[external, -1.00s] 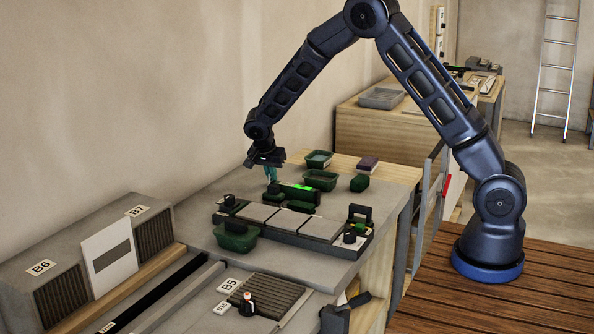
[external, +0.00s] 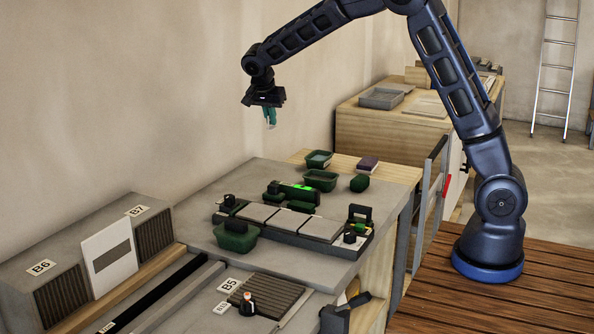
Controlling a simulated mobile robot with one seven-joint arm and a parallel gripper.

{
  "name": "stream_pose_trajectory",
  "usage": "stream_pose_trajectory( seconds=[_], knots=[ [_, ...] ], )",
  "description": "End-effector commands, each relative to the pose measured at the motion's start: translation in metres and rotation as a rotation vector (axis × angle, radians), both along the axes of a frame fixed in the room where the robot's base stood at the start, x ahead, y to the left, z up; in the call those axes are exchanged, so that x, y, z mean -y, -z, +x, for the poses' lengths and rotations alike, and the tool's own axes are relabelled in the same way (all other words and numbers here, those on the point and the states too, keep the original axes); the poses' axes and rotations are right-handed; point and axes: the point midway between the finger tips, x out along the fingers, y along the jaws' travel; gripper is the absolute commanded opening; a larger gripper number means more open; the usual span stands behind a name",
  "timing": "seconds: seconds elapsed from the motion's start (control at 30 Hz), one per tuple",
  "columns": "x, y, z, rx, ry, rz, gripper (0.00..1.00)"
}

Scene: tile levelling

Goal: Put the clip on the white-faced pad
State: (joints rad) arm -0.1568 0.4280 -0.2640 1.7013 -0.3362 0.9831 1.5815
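My gripper (external: 270,122) hangs fingers down in the air, well above the grey bench. Its teal fingers look close together, with a small pale spot at the tips. The view is too small to tell whether a clip is between them. I cannot make out a clip for certain anywhere. I cannot single out the white-faced pad for certain either. Dark green pad-like blocks (external: 301,207) lie beside a bar with a bright green window (external: 298,190), below my gripper in the picture.
A dark tray (external: 289,238) holds several grey tiles. Green bins (external: 237,236) (external: 320,180) stand near it. A white panel (external: 108,258) leans on a box at the left. A ribbed plate (external: 266,293) lies in front. A purple-topped block (external: 367,164) sits at the back.

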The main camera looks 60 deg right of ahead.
Motion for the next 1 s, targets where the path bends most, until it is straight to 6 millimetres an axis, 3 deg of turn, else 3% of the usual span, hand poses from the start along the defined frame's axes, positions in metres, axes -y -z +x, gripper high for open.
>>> stream_pose_trajectory(
  seconds=[0.17,0.27,0.7,0.83,1.0],
  knots=[
    [0.029,-0.009,-0.013,0.0,0.04,-0.003,0.0],
    [0.061,-0.013,-0.029,0.0,0.087,-0.006,0.0],
    [0.215,-0.032,-0.142,0.0,0.34,-0.008,0.0],
    [0.248,-0.036,-0.176,-0.001,0.405,-0.005,0.0],
    [0.273,-0.038,-0.208,0.0,0.461,-0.001,0.0]
  ],
)
